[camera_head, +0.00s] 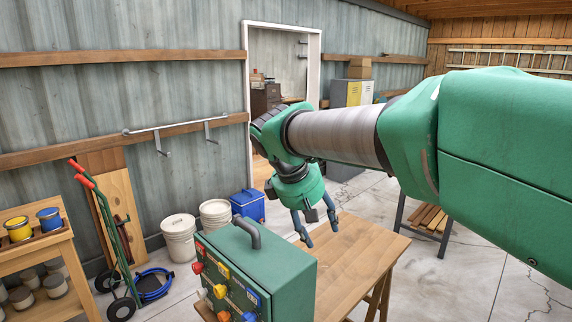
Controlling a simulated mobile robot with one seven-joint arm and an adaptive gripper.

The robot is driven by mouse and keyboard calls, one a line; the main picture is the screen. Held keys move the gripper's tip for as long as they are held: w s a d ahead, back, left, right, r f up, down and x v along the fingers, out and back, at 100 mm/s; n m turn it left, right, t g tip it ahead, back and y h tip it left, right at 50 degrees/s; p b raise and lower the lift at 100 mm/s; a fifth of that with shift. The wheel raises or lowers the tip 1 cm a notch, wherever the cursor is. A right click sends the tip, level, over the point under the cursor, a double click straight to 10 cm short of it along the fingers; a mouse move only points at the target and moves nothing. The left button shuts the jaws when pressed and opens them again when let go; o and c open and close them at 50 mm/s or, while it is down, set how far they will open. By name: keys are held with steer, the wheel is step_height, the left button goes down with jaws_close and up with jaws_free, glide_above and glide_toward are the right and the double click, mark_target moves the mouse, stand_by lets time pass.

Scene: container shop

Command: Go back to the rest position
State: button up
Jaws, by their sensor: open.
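My gripper (318,228) hangs pointing down above the wooden table (362,252). Its two dark fingers are apart and nothing shows between them. It is just to the right of and behind a green box (292,280), which has a dark handle on top and several coloured knobs on its front. From this view I cannot tell how high the fingertips are above the table. My arm reaches in from the right side of the picture and hides part of the room behind it.
A hand truck (115,245) with red grips leans at the left by a shelf (40,255) holding paint cans. White buckets (180,240) and a blue cooler (248,206) stand along the wall. A sawhorse with planks (430,218) stands at the right. Concrete floor is clear at the lower right.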

steer(key=s+d+f+m+y, duration=0.1)
steer(key=s+d+m, duration=0.1)
steer(key=s+d, duration=0.4)
steer(key=s+d+f+m+y, duration=0.1)
steer(key=s+d+m, duration=0.25)
steer(key=s, duration=0.55)
steer(key=s+d+f+m+t+y, duration=0.1)
steer(key=s+d+f+m, duration=0.1)
steer(key=s+f, duration=0.2)
steer(key=s+d+f+m, duration=0.2)
steer(key=s+f+m, duration=0.1)
steer(key=s, duration=0.7)
steer(key=shift+s+f+t+y, duration=0.15)
steer(key=shift+f+t+y, duration=0.25)
steer(key=shift+r, duration=0.1)
stand_by(0.6)
